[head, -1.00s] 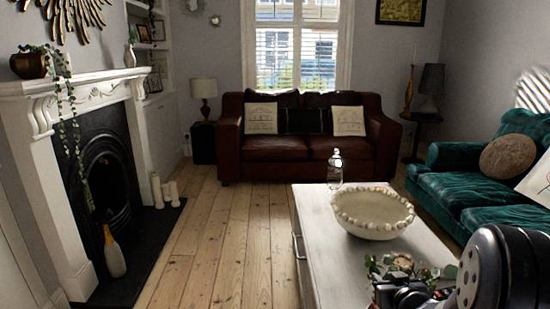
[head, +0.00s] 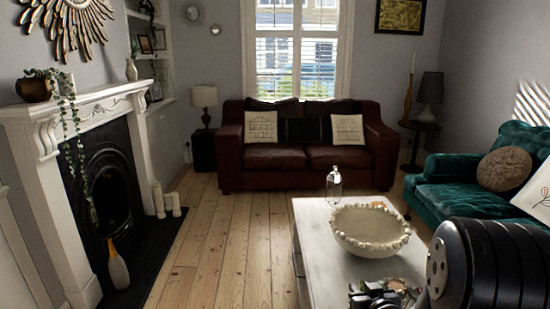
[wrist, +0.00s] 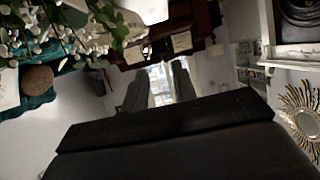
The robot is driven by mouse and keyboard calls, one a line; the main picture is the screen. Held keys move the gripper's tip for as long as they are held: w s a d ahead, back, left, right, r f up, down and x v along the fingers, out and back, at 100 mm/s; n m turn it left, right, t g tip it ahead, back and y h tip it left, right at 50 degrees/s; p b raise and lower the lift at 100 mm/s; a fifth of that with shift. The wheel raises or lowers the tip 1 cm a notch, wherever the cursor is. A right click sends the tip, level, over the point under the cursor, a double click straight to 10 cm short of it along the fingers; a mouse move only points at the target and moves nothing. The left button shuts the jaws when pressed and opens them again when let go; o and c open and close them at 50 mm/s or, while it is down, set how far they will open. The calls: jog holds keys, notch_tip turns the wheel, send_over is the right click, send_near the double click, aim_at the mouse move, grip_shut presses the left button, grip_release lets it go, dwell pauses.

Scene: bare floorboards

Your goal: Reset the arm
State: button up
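My gripper (wrist: 160,67) shows in the wrist view as two dark grey fingers with a gap between them. It is open, and the bright window shows through the gap with nothing held. The wrist view is upside down. In the head view a black ribbed part of my arm (head: 490,265) fills the lower right corner. My fingers cannot be made out in the head view.
A white coffee table (head: 318,268) stands in front, bearing a pale bowl (head: 370,231), a glass bottle (head: 333,187) and leafy things. A green sofa (head: 460,190) is right, a brown sofa (head: 270,157) behind, a fireplace (head: 105,200) left. Floorboards (head: 220,240) between are clear.

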jog(key=s+a+r+p, duration=0.1)
jog(key=a+r+p, duration=0.3)
jog(key=r+p, duration=0.3)
jog(key=p, duration=0.4)
jog(key=shift+s+a+r, duration=0.15)
jog(key=shift+a+r, duration=0.05)
jog(key=shift+a, duration=0.2)
dwell(0.3)
